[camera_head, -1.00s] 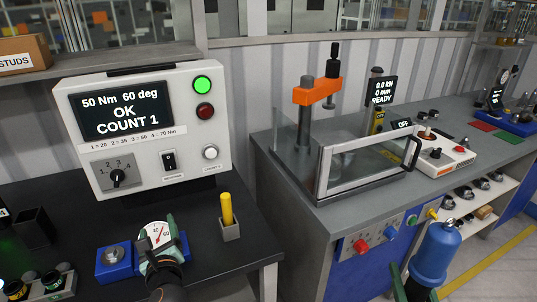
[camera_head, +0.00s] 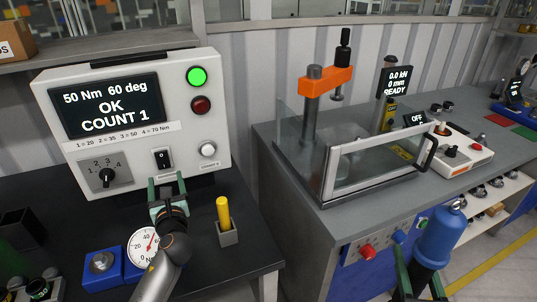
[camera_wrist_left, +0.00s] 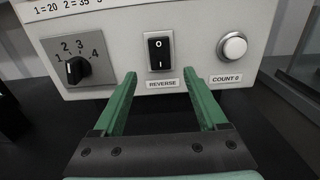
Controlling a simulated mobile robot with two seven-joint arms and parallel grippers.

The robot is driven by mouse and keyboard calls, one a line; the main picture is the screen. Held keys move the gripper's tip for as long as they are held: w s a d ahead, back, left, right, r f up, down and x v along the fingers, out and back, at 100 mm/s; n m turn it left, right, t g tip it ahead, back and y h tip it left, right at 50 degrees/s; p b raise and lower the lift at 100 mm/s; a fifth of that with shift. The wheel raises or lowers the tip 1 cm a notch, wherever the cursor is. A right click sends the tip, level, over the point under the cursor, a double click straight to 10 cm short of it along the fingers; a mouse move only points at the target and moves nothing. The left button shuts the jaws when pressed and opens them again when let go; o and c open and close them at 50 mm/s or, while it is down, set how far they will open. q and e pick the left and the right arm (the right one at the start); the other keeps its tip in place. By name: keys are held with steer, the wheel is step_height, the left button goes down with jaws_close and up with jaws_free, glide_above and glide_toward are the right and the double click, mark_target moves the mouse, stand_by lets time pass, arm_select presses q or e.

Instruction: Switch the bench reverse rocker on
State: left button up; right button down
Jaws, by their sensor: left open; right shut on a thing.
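The bench reverse rocker (camera_head: 162,160) is a black switch in a white frame on the front of the pale control box (camera_head: 212,125). It also shows in the left wrist view (camera_wrist_left: 160,52), above its REVERSE label (camera_wrist_left: 163,84). Which side is pressed is hard to tell. My left gripper (camera_head: 167,178) is open and empty, just below and in front of the rocker. In the left wrist view its green fingers (camera_wrist_left: 159,75) point at the box, either side of the label, apart from the rocker. My right gripper (camera_head: 420,272) is shut on a blue cylinder (camera_head: 439,238).
A selector knob (camera_head: 107,177) is left of the rocker and a white button (camera_head: 207,149) right of it. A yellow-handled tool (camera_head: 224,212) stands in a holder right of my left gripper. A dial gauge (camera_head: 142,245) lies beside my left arm. A press (camera_head: 325,80) stands right.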

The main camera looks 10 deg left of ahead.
mark_target(164, 163)
arm_select(q)
steer(key=shift+x, duration=3.3)
jaws_close()
